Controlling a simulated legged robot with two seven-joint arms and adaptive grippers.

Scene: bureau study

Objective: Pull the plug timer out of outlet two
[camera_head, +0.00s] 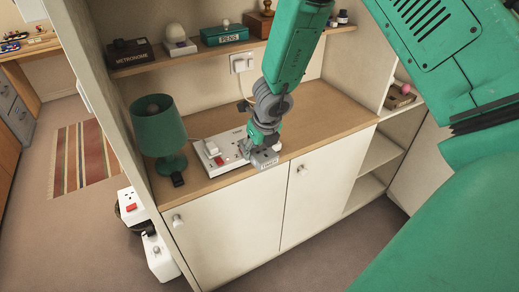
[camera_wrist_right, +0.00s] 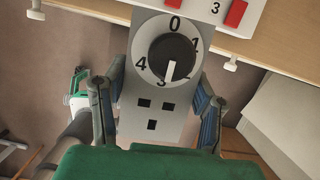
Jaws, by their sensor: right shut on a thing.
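The plug timer (camera_head: 265,158) is a grey block held by my right gripper (camera_head: 264,144) near the cabinet's front edge. In the right wrist view the timer (camera_wrist_right: 161,85) shows a black dial numbered 0 to 4 and socket holes, with a finger on each side. The white outlet strip (camera_head: 221,160) lies on the cabinet top, left of the timer. In the wrist view the timer covers part of the strip (camera_wrist_right: 262,15), beside a "3" and red switches. The timer's back is hidden, so I cannot tell whether it touches the strip. My left gripper is not in view.
A green lamp (camera_head: 158,128) stands left of the strip. A wall socket (camera_head: 242,63) is behind. A shelf above holds a metronome box (camera_head: 130,57) and a pens box (camera_head: 224,35). The cabinet top (camera_head: 325,110) is clear to the right.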

